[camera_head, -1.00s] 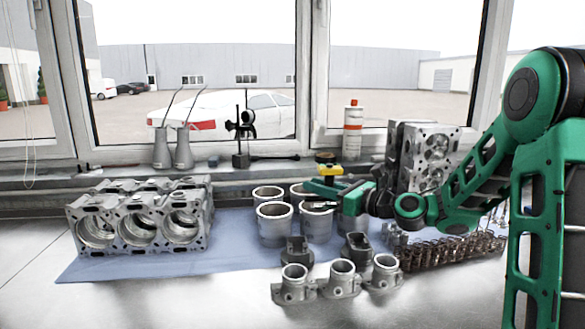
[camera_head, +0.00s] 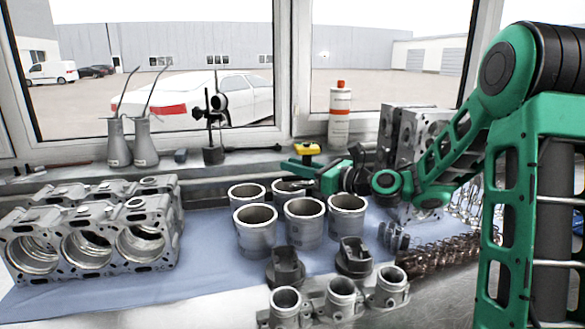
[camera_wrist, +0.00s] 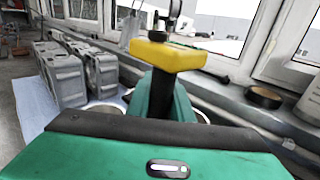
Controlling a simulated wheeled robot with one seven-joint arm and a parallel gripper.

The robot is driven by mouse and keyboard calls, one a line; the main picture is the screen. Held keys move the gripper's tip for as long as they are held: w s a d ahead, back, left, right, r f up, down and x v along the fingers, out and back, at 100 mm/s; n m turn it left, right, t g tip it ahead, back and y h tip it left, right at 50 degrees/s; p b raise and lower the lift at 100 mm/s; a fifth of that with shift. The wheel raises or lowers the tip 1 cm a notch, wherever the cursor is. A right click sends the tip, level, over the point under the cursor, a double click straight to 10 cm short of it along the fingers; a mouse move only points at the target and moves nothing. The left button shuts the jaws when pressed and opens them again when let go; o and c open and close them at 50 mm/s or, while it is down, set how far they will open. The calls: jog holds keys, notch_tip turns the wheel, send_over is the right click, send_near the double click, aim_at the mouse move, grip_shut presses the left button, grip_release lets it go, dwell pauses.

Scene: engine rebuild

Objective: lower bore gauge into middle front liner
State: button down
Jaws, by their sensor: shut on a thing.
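Grey cylinder liners stand on the blue mat (camera_head: 215,225) in the head view, three in the front row. The middle front liner (camera_head: 304,224) has a fully visible open rim. My gripper (camera_head: 303,168) is shut on the bore gauge (camera_head: 307,148), whose yellow block shows above the green fingers. The yellow block also shows close up in the wrist view (camera_wrist: 166,54). In the head view my gripper is behind the middle front liner's rim, over a back liner (camera_head: 292,190). The gauge's lower end is hidden, so its height above the liners cannot be told.
The front left liner (camera_head: 255,232) and front right liner (camera_head: 347,216) flank the middle one. Pistons (camera_head: 354,258) stand in front. An engine block (camera_head: 88,240) is left, upright grey engine parts (camera_head: 420,135) right.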

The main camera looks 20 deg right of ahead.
jog(key=shift+a, duration=0.3)
jog(key=shift+f, duration=0.15)
notch_tip(320, 180, down, 8)
jog(key=shift+r, duration=0.2)
dwell(0.8)
jog(key=shift+f, duration=0.2)
dwell(1.6)
jog(key=c, duration=1.5)
grip_release()
jog(key=shift+s, duration=0.1)
jog(key=v, duration=1)
jog(key=shift+s+d, duration=0.15)
jog(key=shift+d, duration=0.2)
